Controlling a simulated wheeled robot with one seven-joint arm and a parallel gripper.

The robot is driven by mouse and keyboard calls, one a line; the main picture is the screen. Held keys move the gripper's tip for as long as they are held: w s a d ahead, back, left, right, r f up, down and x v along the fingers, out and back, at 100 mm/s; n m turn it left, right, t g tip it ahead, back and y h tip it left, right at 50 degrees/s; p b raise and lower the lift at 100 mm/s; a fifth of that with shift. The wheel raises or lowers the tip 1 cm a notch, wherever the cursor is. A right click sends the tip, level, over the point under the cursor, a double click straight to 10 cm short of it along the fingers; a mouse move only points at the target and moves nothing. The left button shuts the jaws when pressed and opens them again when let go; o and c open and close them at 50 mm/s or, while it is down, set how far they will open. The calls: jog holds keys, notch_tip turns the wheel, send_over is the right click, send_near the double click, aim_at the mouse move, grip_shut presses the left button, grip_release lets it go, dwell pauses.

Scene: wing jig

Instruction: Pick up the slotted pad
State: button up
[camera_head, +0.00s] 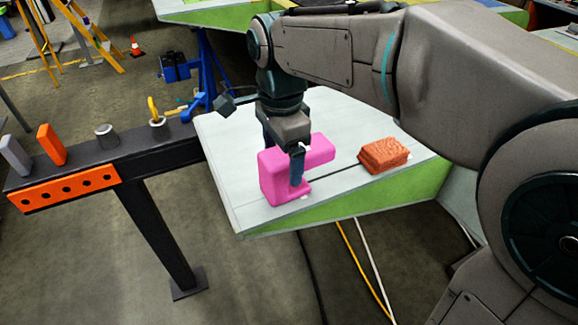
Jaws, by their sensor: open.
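A pink block (272,178) with an open notch in its right side stands on the pale panel top; it is the thing here that best fits the slotted pad. My gripper (290,166) points down over it, with its jaws open. One finger shows in front of the pink block, and the other is mostly hidden behind it. I cannot tell whether the fingers touch it. A reddish-brown, ridged block (383,155) lies to the right on the same panel, apart from my gripper.
The pale panel (230,140) has a green front edge and bare room at left. A dark rail (150,150) at left carries an orange block (51,144), a grey block (15,155) and small cylinders. Yellow and white lines run below the panel. My arm covers the upper right.

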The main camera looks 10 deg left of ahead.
jog(key=shift+f, duration=1.95)
jog(key=c, duration=1.2)
jog(key=shift+o, duration=0.2)
